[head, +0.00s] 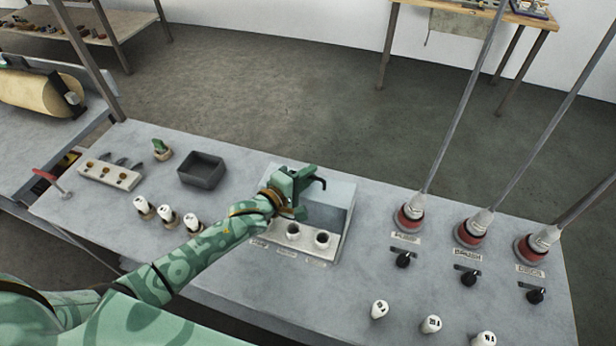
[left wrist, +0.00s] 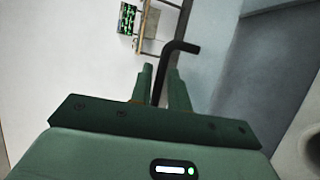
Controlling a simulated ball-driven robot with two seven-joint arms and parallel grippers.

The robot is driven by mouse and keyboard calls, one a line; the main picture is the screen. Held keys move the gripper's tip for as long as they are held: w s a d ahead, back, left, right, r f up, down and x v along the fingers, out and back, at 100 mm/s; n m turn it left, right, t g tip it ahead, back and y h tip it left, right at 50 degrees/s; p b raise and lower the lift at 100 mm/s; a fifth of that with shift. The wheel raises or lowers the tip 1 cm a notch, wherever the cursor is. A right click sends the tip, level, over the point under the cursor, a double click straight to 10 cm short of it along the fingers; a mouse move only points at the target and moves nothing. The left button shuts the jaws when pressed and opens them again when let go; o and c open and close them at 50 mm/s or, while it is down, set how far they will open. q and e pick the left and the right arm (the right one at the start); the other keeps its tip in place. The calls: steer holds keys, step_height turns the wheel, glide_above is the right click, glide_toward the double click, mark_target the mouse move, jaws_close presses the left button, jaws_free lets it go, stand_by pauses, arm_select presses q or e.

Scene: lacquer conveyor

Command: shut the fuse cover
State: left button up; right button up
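In the left wrist view the cover (left wrist: 222,60) is a pale panel at right. A black bent handle (head: 320,181) juts beside my left gripper (head: 305,178). In the left wrist view the handle (left wrist: 185,46) runs down between the close-set fingers of that gripper (left wrist: 161,78), which look shut on it. My right gripper is not in view.
A dark open tray (head: 201,170) and several white-capped knobs (head: 168,217) stand left of the box. Red-based posts (head: 410,217) with slanting rods rise at right, with black knobs (head: 403,260) in front. The console between box and tray is fairly clear.

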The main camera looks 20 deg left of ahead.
arm_select(q)
steer(key=shift+w, duration=0.1)
jaws_close()
steer(key=shift+s+p, duration=0.3)
steer(key=shift+p, duration=0.05)
steer(key=s+p, duration=0.6)
steer(key=s, duration=0.4)
steer(key=shift+a, duration=0.15)
steer(key=shift+f, duration=0.1)
jaws_free()
steer(key=shift+s, duration=0.1)
